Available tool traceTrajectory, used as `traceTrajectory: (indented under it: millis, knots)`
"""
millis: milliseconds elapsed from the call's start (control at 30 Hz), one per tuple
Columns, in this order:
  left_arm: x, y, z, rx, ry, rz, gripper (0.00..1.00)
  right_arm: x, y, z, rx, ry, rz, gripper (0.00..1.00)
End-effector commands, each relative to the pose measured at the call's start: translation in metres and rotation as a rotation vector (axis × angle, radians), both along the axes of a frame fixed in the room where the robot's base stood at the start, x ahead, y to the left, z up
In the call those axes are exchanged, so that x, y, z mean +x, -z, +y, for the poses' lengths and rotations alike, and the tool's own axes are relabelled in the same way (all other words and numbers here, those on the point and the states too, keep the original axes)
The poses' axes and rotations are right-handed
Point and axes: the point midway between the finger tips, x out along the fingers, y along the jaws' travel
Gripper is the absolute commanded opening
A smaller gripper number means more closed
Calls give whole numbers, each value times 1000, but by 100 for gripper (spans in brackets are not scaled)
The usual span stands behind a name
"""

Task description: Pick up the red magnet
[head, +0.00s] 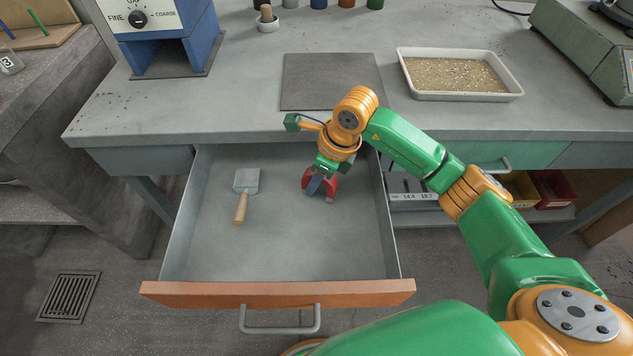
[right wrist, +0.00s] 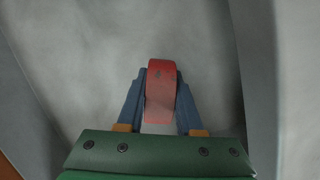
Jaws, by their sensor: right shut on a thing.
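The red magnet (head: 331,186) is a red horseshoe shape with pale tips, inside the open drawer (head: 300,245) at its back right. My right gripper (head: 316,184) reaches down into the drawer and is shut on the magnet. In the right wrist view the magnet (right wrist: 161,80) sits between the two blue-grey fingers of my right gripper (right wrist: 160,105), touching both. I cannot tell whether the magnet rests on the drawer floor or is just above it. My left gripper is not in view.
A scraper with a wooden handle (head: 241,208) lies in the drawer, left of the magnet. On the bench are a dark mat (head: 330,80), a tray of grit (head: 460,76) and a blue machine (head: 165,35). The drawer's middle and front are clear.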

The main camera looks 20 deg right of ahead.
Motion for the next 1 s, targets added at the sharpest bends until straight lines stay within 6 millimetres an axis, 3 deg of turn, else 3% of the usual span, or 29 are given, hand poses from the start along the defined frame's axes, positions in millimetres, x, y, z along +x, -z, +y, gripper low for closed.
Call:
traceTrajectory:
  millis: [67,300,500,600,967,1000]
  knots:
    - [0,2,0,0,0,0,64,2,-17,0,1,-1,-9,0]
    - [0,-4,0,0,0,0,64,-47,-81,21,0,-8,-11,0]
    - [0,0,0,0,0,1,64,-100,-103,45,0,-10,-7,0]
    - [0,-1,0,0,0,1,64,-116,-111,52,0,-8,-6,0]
    - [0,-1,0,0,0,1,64,-128,-116,56,-1,-1,-1,0]
    - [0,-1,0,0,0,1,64,-128,-116,57,-1,-1,-1,32]
